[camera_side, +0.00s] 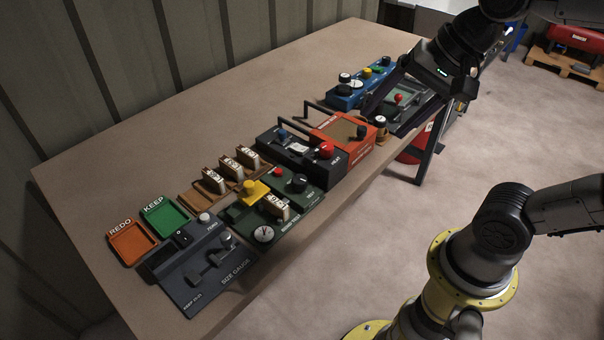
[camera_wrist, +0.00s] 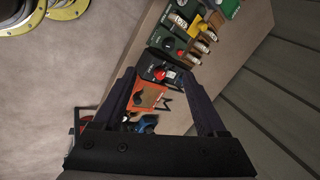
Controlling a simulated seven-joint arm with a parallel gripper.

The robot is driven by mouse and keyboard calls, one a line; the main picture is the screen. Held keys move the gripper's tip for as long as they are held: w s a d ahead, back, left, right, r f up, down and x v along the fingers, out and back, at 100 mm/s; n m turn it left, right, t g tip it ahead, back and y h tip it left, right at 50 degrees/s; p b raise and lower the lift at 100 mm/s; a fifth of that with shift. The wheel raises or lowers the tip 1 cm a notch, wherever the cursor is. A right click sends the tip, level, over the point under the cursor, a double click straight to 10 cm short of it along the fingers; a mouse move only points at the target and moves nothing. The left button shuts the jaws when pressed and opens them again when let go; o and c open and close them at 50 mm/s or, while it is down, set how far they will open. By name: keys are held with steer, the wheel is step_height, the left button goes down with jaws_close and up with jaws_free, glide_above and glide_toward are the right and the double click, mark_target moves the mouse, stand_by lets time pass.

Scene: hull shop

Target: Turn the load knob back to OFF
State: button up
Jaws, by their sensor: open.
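The green test box (camera_side: 313,203) sits near the table's front edge in the side view. It carries a black round knob (camera_side: 299,183), a red lamp, a yellow block, a numbered white piece and a dial gauge. I take the black knob as the load knob; its label and pointer are too small to read. The green box (camera_wrist: 167,44) also shows at the top of the wrist view. My gripper (camera_side: 382,124) is open and empty, to the right of the green box, above the far right part of the table.
A dark box with a red knob (camera_side: 325,150) and an orange box (camera_side: 343,131) stand between my gripper and the green box. A blue box (camera_side: 345,95) is farther back. The size gauge (camera_side: 190,270) and the KEEP (camera_side: 167,216) and REDO (camera_side: 131,243) trays are left.

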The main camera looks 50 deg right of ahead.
mark_target(300, 178)
steer(key=w+f+m+g+y, duration=0.1)
steer(key=w+f+m, duration=0.2)
steer(key=w+m, duration=0.35)
steer(key=w+f+m+g+y, duration=0.1)
steer(key=w+f+m, duration=0.35)
steer(key=w, duration=0.25)
steer(key=shift+m+g, duration=0.5)
steer(key=shift+m, duration=0.1)
steer(key=x, duration=0.5)
steer(key=d+x, duration=0.1)
steer(key=x, duration=0.4)
steer(key=d+x, duration=0.1)
steer(key=x, duration=0.4)
steer(key=shift+f, duration=0.4)
jaws_close()
